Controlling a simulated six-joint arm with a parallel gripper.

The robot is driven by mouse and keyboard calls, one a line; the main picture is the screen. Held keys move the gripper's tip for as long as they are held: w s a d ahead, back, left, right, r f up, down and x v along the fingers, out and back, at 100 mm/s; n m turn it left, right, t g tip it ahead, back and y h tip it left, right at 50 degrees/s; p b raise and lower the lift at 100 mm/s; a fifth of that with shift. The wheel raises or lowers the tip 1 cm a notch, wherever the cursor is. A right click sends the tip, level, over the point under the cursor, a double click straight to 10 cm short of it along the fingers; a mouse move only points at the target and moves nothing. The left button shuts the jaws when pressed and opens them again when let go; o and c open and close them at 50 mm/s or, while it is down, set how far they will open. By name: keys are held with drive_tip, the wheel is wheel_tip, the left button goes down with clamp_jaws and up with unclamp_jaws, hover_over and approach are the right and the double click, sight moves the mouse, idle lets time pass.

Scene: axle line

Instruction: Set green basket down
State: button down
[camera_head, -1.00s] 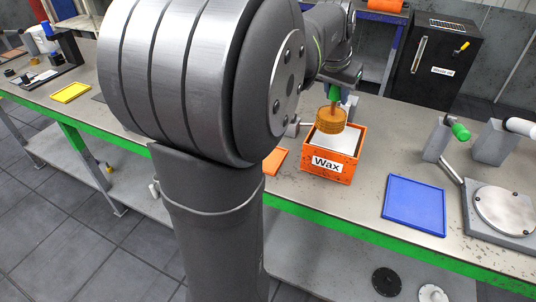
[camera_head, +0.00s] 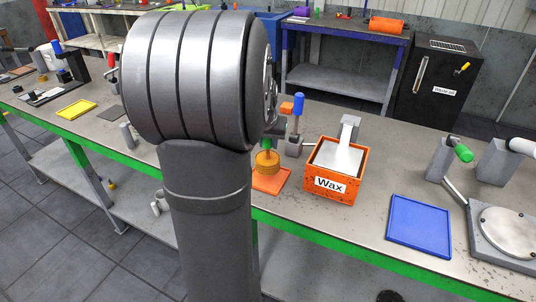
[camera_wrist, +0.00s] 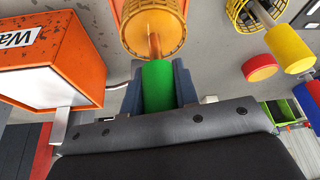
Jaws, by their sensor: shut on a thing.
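The green basket is a round golden basket (camera_head: 267,163) with a green handle (camera_wrist: 158,88). It hangs below my gripper (camera_wrist: 158,76), whose jaws are shut on the green handle. In the head view the basket is over or on the orange mat (camera_head: 272,184), left of the Wax box; I cannot tell whether it touches the mat. In the wrist view its round body (camera_wrist: 152,28) is at the top centre, with orange behind it. My arm hides most of my gripper in the head view.
The orange Wax box (camera_head: 329,187) stands close to the right of the basket. A blue-handled post (camera_head: 297,125) stands behind. A blue mat (camera_head: 419,226) lies further right, near the green bench edge. A yellow-wire basket (camera_wrist: 248,14) shows in the wrist view.

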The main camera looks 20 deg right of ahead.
sight(268, 152)
drive_tip(key=shift+f, duration=1.95)
drive_tip(key=shift+f, duration=0.1)
drive_tip(key=c, duration=1.1)
unclamp_jaws()
drive_tip(key=v, duration=1.2)
drive_tip(key=shift+a, duration=0.1)
